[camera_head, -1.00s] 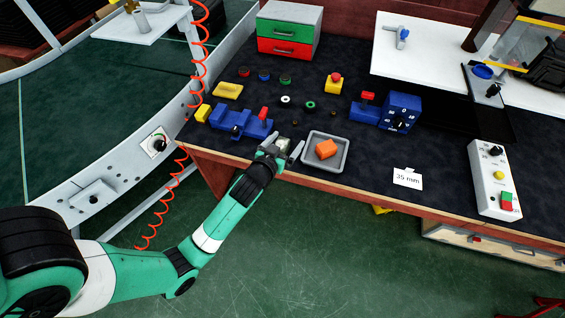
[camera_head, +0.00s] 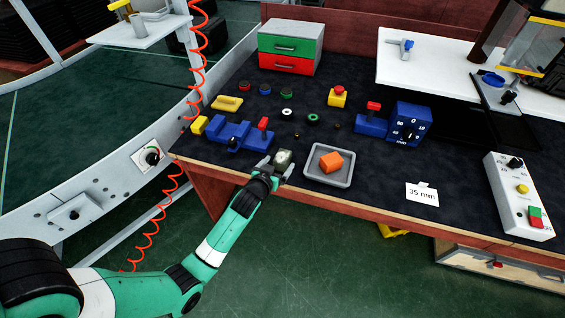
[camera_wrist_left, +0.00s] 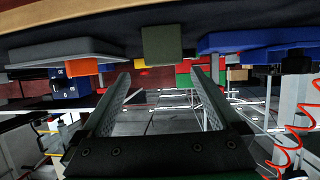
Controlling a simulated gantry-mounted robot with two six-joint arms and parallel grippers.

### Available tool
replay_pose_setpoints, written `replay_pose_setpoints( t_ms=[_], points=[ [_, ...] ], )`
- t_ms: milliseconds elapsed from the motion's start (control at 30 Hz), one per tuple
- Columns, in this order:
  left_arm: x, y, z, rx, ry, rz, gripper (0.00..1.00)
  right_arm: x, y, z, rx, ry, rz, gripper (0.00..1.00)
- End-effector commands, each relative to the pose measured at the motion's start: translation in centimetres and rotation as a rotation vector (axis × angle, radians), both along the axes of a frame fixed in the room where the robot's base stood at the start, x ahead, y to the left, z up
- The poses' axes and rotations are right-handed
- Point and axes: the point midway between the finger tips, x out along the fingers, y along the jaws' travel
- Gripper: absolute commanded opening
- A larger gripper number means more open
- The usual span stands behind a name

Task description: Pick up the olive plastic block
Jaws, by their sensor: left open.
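The olive block (camera_head: 283,157) stands on the dark bench mat near the front edge, between the blue fixture and the grey tray. In the left wrist view, which looks upside down, the olive block (camera_wrist_left: 162,45) shows centred just beyond the fingertips. My left gripper (camera_head: 277,164) is open, its two fingers spread to either side of the block; the same gripper shows in the wrist view (camera_wrist_left: 160,76). I see a gap on each side, and nothing is held. My right gripper is not in view.
A grey tray (camera_head: 312,172) with an orange block (camera_head: 330,162) stands close to the right. A blue fixture (camera_head: 228,132) is close to the left. A "35 mm" card (camera_head: 421,194) lies farther right. A red coiled hose (camera_head: 157,218) hangs at the left.

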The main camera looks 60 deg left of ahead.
Motion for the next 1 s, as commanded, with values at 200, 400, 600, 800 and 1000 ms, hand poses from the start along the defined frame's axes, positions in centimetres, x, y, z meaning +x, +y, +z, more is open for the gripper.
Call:
replay_pose_setpoints(
  t_ms=[200, 400, 600, 800, 1000],
  points=[
    [1.9, 2.6, -2.2, 0.001, -0.002, 0.002, 0.97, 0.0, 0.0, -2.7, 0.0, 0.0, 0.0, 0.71],
    [2.9, 3.4, -2.3, 0.0, 0.0, 0.001, 0.97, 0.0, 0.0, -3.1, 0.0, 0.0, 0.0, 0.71],
    [2.9, 3.4, -2.2, 0.0, 0.0, 0.0, 0.87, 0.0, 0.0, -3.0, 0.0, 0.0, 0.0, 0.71],
    [2.9, 3.4, -2.2, 0.0, 0.0, 0.0, 0.51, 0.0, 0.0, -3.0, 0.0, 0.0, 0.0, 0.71],
    [2.8, 3.3, -2.2, 0.0, 0.0, 0.0, 0.15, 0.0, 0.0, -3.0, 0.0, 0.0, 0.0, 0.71]
  ],
)
